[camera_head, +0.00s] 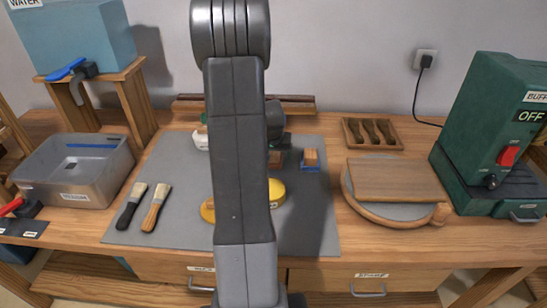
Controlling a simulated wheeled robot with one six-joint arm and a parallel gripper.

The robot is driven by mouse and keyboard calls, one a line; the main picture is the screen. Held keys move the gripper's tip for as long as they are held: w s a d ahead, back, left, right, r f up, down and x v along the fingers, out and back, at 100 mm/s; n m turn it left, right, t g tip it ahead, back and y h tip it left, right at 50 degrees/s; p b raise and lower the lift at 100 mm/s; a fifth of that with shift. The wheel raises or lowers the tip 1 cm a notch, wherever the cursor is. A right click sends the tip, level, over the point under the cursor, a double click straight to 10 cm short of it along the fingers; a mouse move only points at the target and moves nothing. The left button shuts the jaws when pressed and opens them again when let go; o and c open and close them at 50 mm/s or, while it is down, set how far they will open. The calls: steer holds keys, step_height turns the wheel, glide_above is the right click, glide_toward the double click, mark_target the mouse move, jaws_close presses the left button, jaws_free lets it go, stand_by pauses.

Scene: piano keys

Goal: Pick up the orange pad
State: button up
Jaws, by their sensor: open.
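A yellow-orange round pad shows on the grey mat (180,180) behind my arm. Its right part (278,192) and a smaller left part (207,210) stick out on either side of the arm. I cannot tell whether these are one pad or two. My arm stands upright across the middle of the view and hides what lies between them. A dark part of my wrist shows to the right of the arm, above the back of the mat. My gripper's fingers are hidden behind the arm, so their place relative to the pad cannot be seen.
Small brown blocks (310,158), one on a blue base, sit behind the pad. Two brushes (156,207) lie at the mat's left. A grey bin (75,185) stands further left. A board on a round turntable (400,180) and a green machine (490,125) stand right.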

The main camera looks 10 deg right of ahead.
steer(key=shift+w+f, duration=0.1)
steer(key=shift+f, duration=0.25)
steer(key=c, duration=1.1)
steer(key=shift+r, duration=0.1)
step_height(320, 180, up, 10)
steer(key=o, duration=0.4)
steer(key=shift+c, duration=1.4)
